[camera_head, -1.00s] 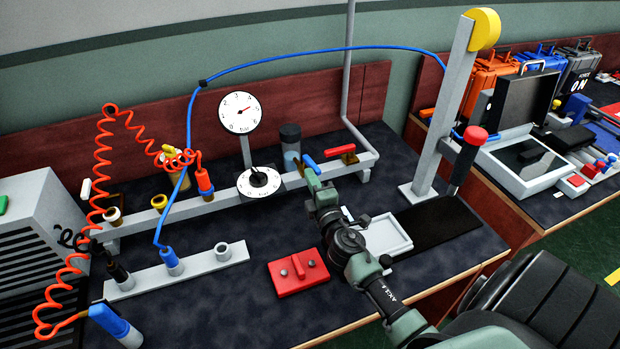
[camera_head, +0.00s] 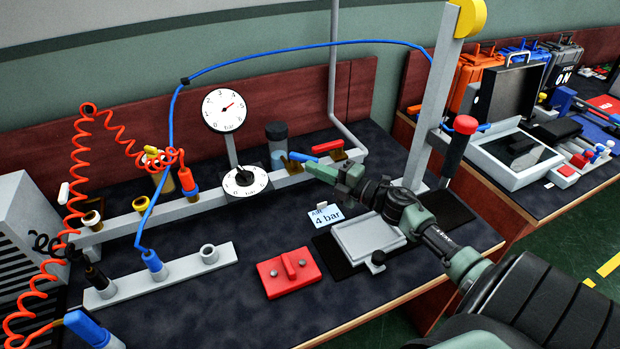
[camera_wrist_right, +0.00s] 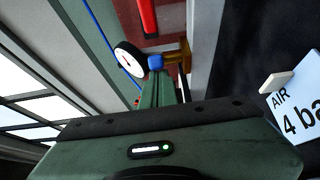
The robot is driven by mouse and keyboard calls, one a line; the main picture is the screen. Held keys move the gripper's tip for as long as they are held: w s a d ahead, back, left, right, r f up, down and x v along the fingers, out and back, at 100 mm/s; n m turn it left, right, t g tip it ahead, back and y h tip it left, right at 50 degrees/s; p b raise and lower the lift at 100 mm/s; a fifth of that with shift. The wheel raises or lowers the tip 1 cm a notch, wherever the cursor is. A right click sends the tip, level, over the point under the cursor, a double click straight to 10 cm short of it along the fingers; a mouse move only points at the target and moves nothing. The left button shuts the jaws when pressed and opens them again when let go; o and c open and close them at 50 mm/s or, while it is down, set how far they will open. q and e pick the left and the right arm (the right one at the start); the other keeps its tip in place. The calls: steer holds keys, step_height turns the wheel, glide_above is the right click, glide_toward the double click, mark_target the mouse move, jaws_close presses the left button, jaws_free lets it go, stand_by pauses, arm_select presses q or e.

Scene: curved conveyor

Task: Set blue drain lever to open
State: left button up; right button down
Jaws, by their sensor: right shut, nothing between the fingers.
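The blue drain lever (camera_head: 302,157) sits on the grey pipe rail, just right of the dial regulator. In the right wrist view its blue part (camera_wrist_right: 155,62) shows just beyond my fingertips, beside a brass fitting (camera_wrist_right: 178,50). My right gripper (camera_head: 312,168) is shut and empty, its tips close to the lever on its near side. I cannot tell whether they touch it. The lever's pivot is partly hidden by the gripper. My left gripper is not in view.
A red lever (camera_head: 328,146) stands just right of the blue one. A round gauge (camera_head: 225,110) and dial (camera_head: 245,181) are to the left. A card reading "AIR 4 bar" (camera_head: 325,216), a grey tray (camera_head: 352,246) and a red block (camera_head: 289,274) lie in front.

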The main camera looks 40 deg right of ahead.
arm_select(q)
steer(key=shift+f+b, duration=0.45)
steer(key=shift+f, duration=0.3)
arm_select(e)
steer(key=shift+w+d+n+y, duration=0.2)
steer(key=shift+d+n+y, duration=0.2)
steer(key=shift+d+y, duration=0.25)
